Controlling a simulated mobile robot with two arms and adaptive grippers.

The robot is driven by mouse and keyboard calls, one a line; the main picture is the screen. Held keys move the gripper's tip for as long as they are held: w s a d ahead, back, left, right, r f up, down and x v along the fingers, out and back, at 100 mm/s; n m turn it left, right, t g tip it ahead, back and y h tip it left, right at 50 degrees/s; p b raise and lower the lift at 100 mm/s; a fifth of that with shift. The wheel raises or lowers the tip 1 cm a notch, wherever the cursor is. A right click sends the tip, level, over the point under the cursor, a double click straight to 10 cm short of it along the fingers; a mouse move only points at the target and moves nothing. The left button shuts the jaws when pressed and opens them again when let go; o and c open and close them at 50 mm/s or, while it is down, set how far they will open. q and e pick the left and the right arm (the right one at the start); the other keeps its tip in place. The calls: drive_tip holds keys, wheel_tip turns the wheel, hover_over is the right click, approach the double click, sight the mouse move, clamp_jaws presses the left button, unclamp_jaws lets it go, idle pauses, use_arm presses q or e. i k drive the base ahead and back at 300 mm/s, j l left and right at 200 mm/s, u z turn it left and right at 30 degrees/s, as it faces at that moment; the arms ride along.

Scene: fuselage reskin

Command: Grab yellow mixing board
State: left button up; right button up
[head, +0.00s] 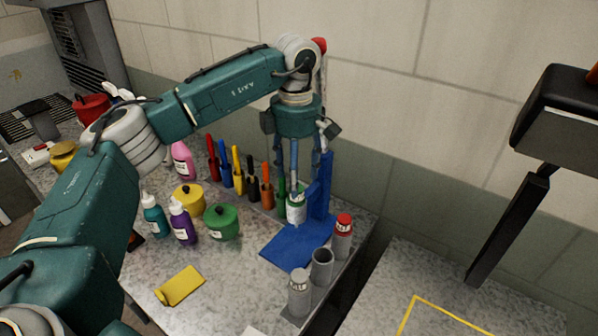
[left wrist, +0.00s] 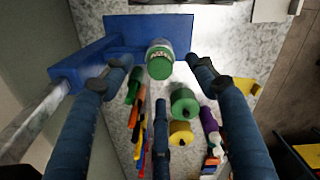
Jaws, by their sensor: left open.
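The yellow mixing board (head: 180,286) lies on the grey speckled worktop near the front left in the head view. In the left wrist view a yellow piece (left wrist: 246,88), likely the same board, shows at the right, partly hidden by a finger. My left gripper (head: 302,188) points down at the blue stand, well to the right of and behind the board. Its fingers are apart, on either side of a white jar with a green lid (left wrist: 160,60); I cannot tell if they touch it. My right gripper is in neither view.
The blue stand (head: 289,246) has an upright part beside the jar. Yellow (head: 188,197) and green (head: 221,222) pots and purple (head: 182,224) and teal bottles stand behind the board. Grey containers (head: 299,292) line the right edge. Coloured tools stand along the wall.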

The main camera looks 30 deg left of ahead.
sight(178, 288)
drive_tip(key=k, duration=2)
